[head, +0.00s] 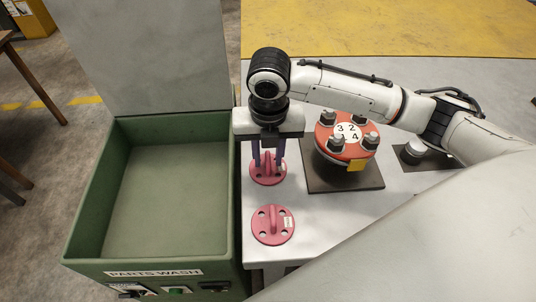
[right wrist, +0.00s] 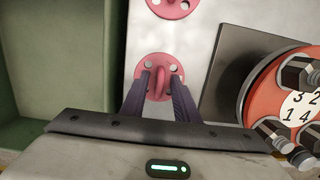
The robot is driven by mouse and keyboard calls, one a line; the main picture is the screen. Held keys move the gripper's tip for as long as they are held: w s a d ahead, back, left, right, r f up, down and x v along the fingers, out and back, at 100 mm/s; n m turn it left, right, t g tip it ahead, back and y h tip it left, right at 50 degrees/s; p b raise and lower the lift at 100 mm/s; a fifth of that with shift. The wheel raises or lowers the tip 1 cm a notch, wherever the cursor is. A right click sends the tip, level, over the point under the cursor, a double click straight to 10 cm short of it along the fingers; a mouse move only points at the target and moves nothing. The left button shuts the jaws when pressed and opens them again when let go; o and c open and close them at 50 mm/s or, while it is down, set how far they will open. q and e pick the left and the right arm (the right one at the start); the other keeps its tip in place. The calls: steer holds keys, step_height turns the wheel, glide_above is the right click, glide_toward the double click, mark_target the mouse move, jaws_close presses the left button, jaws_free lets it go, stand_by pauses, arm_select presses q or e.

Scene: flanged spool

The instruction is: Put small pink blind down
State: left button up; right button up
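A pink blind (head: 268,174), a round disc with holes and a raised grip, lies on the grey bench. My right gripper (head: 269,166) is over it, fingers pointing down. In the right wrist view the fingers (right wrist: 161,80) stand apart on either side of this blind's grip (right wrist: 159,91), with gaps visible. Part of a pink blind (right wrist: 175,6) also shows at the right wrist view's top edge. I cannot tell which is the small one. My left gripper is not in view.
Right of the gripper, a flanged spool (head: 345,138) with a red numbered top, bolts and a yellow tag stands on a dark plate (head: 344,182). A green parts-wash bin (head: 150,265), open and empty, stands left of the bench.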

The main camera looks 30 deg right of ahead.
mark_target(269, 160)
step_height(269, 160, up, 12)
steer(key=s, duration=0.1)
steer(key=shift+s+a, duration=0.15)
steer(key=shift+a, duration=0.15)
steer(key=shift+s+f, duration=0.1)
